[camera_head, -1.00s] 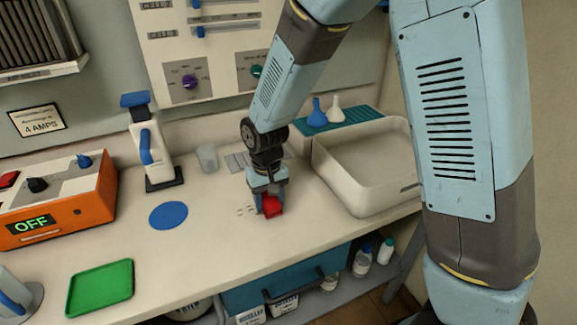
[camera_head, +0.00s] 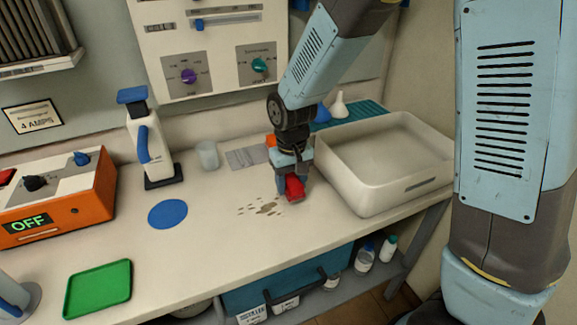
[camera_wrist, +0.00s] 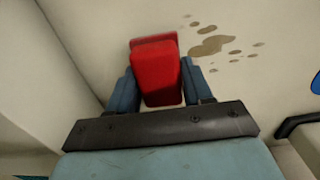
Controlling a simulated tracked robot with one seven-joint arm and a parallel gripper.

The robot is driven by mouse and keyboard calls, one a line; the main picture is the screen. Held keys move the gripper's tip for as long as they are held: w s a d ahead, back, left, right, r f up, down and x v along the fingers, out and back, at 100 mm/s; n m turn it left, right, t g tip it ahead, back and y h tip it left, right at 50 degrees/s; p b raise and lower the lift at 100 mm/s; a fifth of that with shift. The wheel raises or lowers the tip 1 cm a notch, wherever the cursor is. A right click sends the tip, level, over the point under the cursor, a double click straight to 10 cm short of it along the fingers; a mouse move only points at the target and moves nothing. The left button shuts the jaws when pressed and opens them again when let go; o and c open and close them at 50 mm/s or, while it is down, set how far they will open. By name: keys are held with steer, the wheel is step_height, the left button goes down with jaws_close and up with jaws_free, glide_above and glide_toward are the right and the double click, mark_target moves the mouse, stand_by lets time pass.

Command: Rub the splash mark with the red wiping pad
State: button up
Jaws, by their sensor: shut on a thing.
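My gripper (camera_head: 291,184) is shut on the red wiping pad (camera_head: 295,189), low over the bench to the right of the splash mark. In the wrist view the red pad (camera_wrist: 157,75) sits between the two blue fingers. The splash mark (camera_head: 266,208) is a brown patch with several small spots on the pale bench top. In the wrist view the mark (camera_wrist: 211,45) lies beside the pad, to its upper right, uncovered. I cannot tell whether the pad touches the bench.
A pale basin (camera_head: 380,175) stands close to the right of my gripper. A blue disc (camera_head: 167,214) and a green tray (camera_head: 98,288) lie to the left. A clear cup (camera_head: 208,155) and a grey ribbed mat (camera_head: 247,158) are behind. The bench front around the mark is clear.

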mark_target(291, 179)
steer(key=shift+s+r, duration=0.1)
steer(key=shift+r, duration=1.95)
